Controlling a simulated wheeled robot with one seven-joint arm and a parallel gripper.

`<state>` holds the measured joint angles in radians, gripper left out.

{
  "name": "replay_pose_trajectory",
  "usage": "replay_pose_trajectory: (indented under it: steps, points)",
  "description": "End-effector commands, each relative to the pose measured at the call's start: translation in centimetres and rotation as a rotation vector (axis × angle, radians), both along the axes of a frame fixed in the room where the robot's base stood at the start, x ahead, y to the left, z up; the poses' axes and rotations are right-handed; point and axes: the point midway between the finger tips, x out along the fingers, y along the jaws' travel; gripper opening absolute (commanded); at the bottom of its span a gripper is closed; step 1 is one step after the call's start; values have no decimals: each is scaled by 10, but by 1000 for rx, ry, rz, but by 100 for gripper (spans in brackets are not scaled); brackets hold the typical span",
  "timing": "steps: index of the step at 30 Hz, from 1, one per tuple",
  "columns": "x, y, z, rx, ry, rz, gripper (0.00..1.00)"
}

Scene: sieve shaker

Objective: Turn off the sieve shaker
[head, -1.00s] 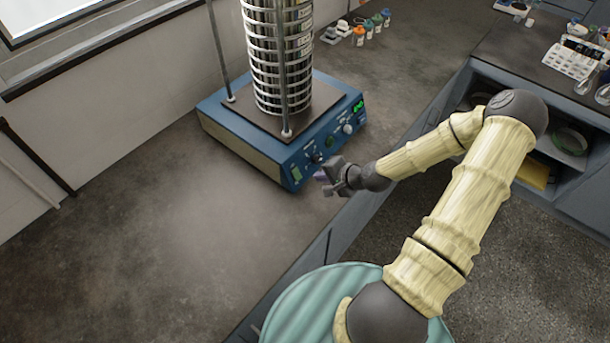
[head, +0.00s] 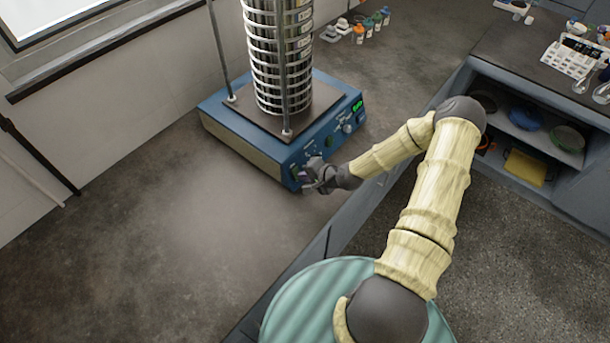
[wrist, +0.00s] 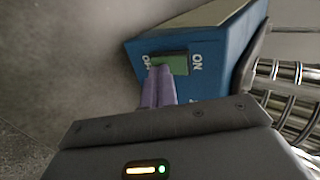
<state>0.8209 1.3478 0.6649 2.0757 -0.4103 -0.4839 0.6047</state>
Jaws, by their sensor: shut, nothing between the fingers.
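The sieve shaker (head: 250,155) is a blue box on the bench with a tall stack of round metal sieves (head: 278,60) on top. Its front panel has knobs and a lit green display (head: 357,106). In the wrist view a green rocker switch (wrist: 178,62) sits on the blue panel between the labels OFF at left and ON at right. My gripper (head: 303,174) is at the panel's lower left corner. Its purple fingertips (wrist: 159,72) are together and empty, overlapping the OFF side of the switch. I cannot tell whether they touch it.
Bench top (head: 150,230) is clear left of and in front of the shaker. Small bottles (head: 370,25) stand behind it at right. A white rack (head: 570,57) and glassware are on the far right bench, above open shelves (head: 540,140). Metal rods flank the sieve stack.

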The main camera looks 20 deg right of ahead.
Motion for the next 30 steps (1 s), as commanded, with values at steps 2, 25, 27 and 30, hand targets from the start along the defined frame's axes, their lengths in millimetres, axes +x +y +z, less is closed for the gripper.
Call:
replay_pose_trajectory:
  steps: [2,25,27,30]
  points:
    - [0,0,-3,6,-6,-1,0]
    - [1,2,13,21,-27,2,0]
    - [1,2,14,21,-27,2,0]
    - [1,2,13,21,-27,2,0]
